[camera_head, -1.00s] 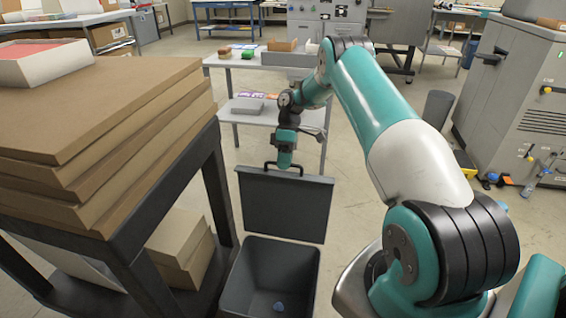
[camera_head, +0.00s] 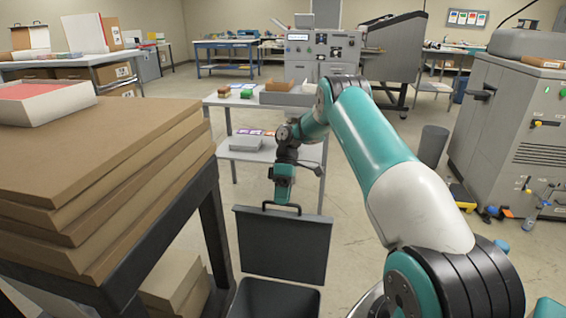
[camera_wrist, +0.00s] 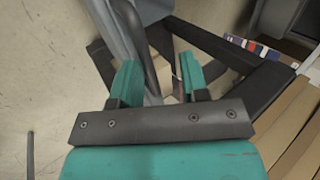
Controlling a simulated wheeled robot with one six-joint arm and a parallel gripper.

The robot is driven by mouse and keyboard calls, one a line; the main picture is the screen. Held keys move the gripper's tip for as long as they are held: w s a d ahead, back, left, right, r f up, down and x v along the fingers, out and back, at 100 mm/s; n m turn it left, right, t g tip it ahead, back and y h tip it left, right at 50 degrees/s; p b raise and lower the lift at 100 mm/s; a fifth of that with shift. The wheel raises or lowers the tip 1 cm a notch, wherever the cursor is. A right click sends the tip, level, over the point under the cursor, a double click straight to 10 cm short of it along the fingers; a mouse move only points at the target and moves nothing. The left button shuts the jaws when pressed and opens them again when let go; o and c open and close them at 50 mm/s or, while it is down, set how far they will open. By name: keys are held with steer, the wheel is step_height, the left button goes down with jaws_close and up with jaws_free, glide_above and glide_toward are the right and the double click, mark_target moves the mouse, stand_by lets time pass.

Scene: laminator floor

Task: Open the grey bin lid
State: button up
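The grey bin (camera_head: 278,297) stands on the floor at the bottom of the head view, cut off by the frame edge. Its dark grey lid (camera_head: 283,247) stands up, roughly vertical, at the bin's far side, and the bin's mouth is uncovered. The lid's black handle (camera_head: 268,208) is at its top edge. My gripper (camera_head: 284,203) is right at the handle, pointing down; I cannot tell whether it touches. In the wrist view my gripper's teal fingers (camera_wrist: 160,80) are apart, with nothing clearly held between them.
A black-framed rack (camera_head: 213,225) with stacked brown boards (camera_head: 95,175) stands close at left. A low grey table (camera_head: 240,154) is behind the lid. A grey machine (camera_head: 515,135) and a dark waste bin (camera_head: 432,147) are at right.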

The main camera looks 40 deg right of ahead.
step_height(320, 180, up, 18)
steer(key=p, duration=1.2)
steer(key=shift+f, duration=0.15)
steer(key=s+a+r+t, duration=0.1)
steer(key=s+a+r, duration=0.3)
steer(key=a+r, duration=0.65)
steer(key=s+a+r+t, duration=0.1)
steer(key=s+a+r, duration=0.5)
steer(key=a, duration=0.7)
steer(key=s+a+t, duration=0.1)
steer(key=s+a, duration=0.2)
steer(key=s, duration=0.6)
steer(key=s+a+r+t+h, duration=0.1)
steer(key=s+a, duration=0.2)
steer(key=s, duration=0.6)
steer(key=shift+s+a+r+m, duration=0.2)
steer(key=shift+s+r+m, duration=0.05)
steer(key=shift+s+m, duration=0.15)
